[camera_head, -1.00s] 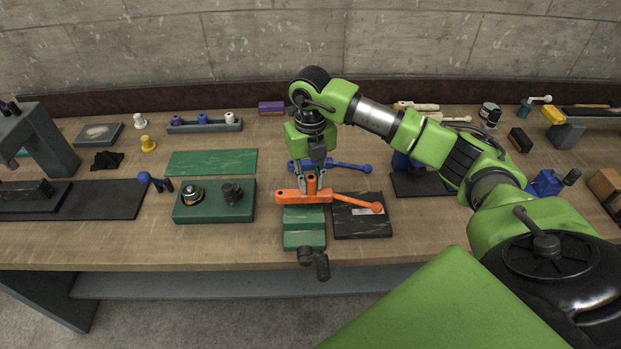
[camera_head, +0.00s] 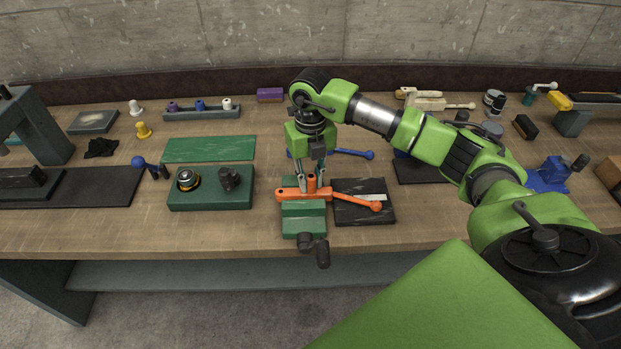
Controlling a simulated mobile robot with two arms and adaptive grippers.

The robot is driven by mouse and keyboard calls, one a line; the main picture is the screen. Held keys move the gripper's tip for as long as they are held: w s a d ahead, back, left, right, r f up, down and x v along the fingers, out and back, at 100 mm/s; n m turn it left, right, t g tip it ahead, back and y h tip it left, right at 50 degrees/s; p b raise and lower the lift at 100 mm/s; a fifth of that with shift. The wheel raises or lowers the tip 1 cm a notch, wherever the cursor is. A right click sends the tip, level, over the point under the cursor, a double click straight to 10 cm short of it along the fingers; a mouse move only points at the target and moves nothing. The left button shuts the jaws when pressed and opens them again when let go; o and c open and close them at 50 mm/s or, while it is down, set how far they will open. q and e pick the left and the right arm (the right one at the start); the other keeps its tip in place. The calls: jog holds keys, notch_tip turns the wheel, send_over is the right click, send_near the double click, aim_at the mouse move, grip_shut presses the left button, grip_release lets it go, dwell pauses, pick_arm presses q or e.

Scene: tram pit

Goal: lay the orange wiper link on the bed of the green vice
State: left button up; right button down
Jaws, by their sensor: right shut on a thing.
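The orange wiper link (camera_head: 345,199) has a block-like end with an upright boss and a long arm ending in a round knob at the right. Its block end is over the green vice (camera_head: 303,225), and its arm reaches out over a black mat. I cannot tell whether the link touches the vice bed. My right gripper (camera_head: 312,185) points down and is shut on the link at its boss. The vice has a dark handle at its front. My left gripper is not in view.
A blue link (camera_head: 350,153) lies just behind the gripper. The black mat (camera_head: 350,215) is right of the vice. A green block with round parts (camera_head: 210,202) stands to the left, and a green mat (camera_head: 208,149) lies behind it.

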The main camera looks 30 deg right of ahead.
jog(key=shift+f+b, duration=0.5)
jog(key=shift+f, duration=0.05)
jog(key=c, duration=1.8)
grip_release()
notch_tip(320, 180, up, 12)
